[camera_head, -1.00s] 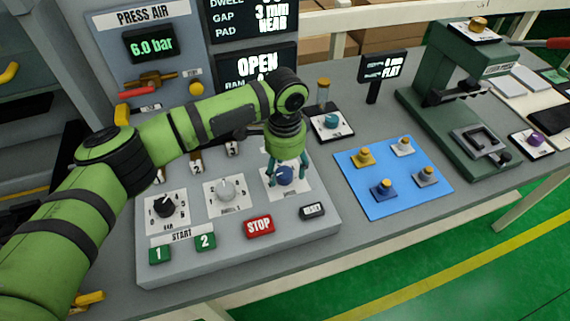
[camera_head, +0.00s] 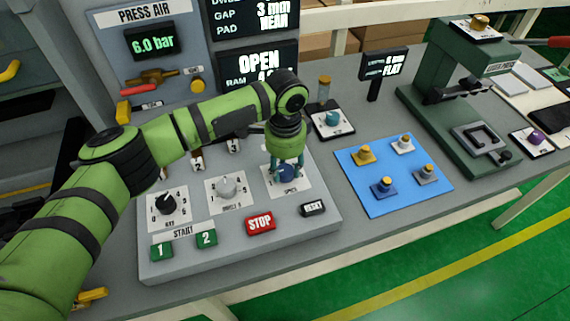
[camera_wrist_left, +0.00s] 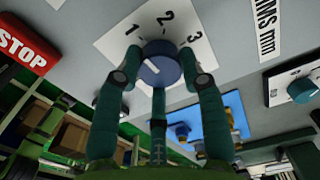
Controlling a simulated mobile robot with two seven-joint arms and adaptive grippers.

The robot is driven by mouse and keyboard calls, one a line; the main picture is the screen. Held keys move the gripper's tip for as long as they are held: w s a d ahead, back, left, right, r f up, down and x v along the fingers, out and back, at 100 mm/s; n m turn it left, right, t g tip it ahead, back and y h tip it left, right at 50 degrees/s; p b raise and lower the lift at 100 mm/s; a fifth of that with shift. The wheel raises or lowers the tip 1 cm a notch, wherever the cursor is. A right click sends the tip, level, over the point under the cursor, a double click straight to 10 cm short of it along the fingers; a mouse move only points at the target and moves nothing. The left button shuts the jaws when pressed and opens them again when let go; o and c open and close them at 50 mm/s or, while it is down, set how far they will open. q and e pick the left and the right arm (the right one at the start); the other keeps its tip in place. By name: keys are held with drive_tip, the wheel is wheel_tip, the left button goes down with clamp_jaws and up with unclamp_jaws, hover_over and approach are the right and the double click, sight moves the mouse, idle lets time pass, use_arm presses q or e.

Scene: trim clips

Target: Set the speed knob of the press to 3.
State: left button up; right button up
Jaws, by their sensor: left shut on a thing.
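The press panel (camera_head: 240,262) carries a blue speed knob (camera_head: 286,175) on a white dial plate, right of a grey knob and a black knob. My left gripper (camera_head: 287,170) reaches down over the blue knob and is shut on it. In the left wrist view the fingers (camera_wrist_left: 160,72) stand around the blue knob (camera_wrist_left: 161,60). The dial plate (camera_wrist_left: 172,28) shows 1, 2 and 3. A white mark shows on the knob's face, but I cannot tell which number it points to. My right gripper is not in view.
A red STOP button (camera_head: 260,223), green START buttons (camera_head: 206,239) and a small black-and-white switch (camera_head: 313,208) sit in front of the knobs. A blue mat (camera_head: 375,200) with several small knobbed parts lies to the right. A green press (camera_head: 465,110) stands beyond it.

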use_arm(q)
drive_tip(key=m+p, duration=0.1)
drive_tip(key=m, duration=0.3)
drive_tip(key=shift+d+r+p, duration=0.1)
drive_tip(key=shift+d+p, duration=0.05)
drive_tip(key=shift+p, duration=0.2)
drive_tip(key=m+p, duration=0.1)
drive_tip(key=m, duration=0.3)
drive_tip(key=shift+m, duration=0.3)
drive_tip(key=m, duration=0.5)
drive_tip(key=shift+s, duration=0.1)
drive_tip(key=m, duration=0.5)
drive_tip(key=shift+f, duration=0.2)
drive_tip(key=shift+s+m, duration=0.1)
drive_tip(key=shift+m, duration=0.3)
drive_tip(key=o, duration=1.1)
drive_tip(key=shift+o, duration=0.2)
drive_tip(key=shift+r, duration=0.15)
